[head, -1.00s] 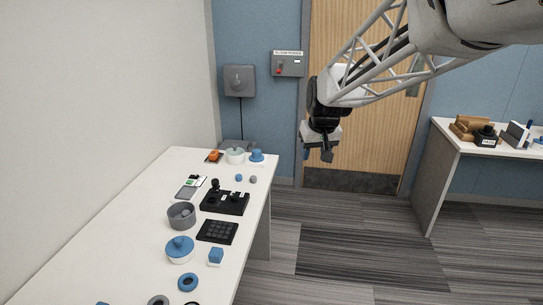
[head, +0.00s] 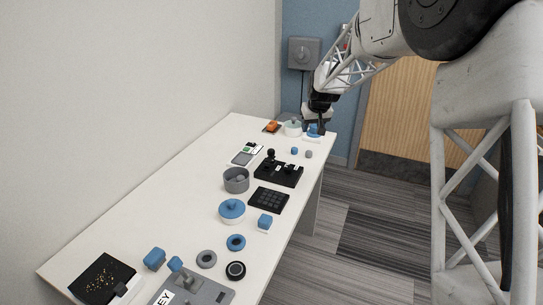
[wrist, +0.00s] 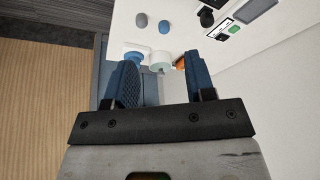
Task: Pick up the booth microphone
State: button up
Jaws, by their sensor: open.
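I cannot tell for sure which thing is the booth microphone. A black console (head: 278,174) with a round-topped black piece (head: 271,155) stands mid-table. My gripper (head: 321,129) is at the far right end of the table, at or just above a blue-topped item (head: 313,131). In the wrist view my gripper (wrist: 163,68) is open, with two blue fingers apart and nothing held. Between and beyond the fingers show a pale lidded pot (wrist: 160,58) and an orange item (wrist: 180,64). The left finger partly hides the blue item (wrist: 134,55).
The white table (head: 165,190) runs along the wall. It holds a grey bowl (head: 236,183), a blue-lidded pot (head: 232,211), a black keypad (head: 268,199), a blue block (head: 265,222) and several rings. A wooden door (head: 400,120) is beyond. The floor to the right is clear.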

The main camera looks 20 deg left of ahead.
jog(key=n, duration=0.2)
send_near(271, 149)
notch_tip(271, 149, down, 2)
jog(key=shift+w+a+f+y, duration=0.1)
jog(key=shift+a+y, duration=0.05)
jog(key=shift+y, duration=0.15)
jog(key=shift+f, duration=0.1)
jog(key=shift+x, duration=1.2)
jog(key=shift+x, duration=2.6)
jog(key=shift+c, duration=0.2)
jog(key=c, duration=0.6)
jog(key=shift+c, duration=0.3)
notch_tip(271, 149, up, 10)
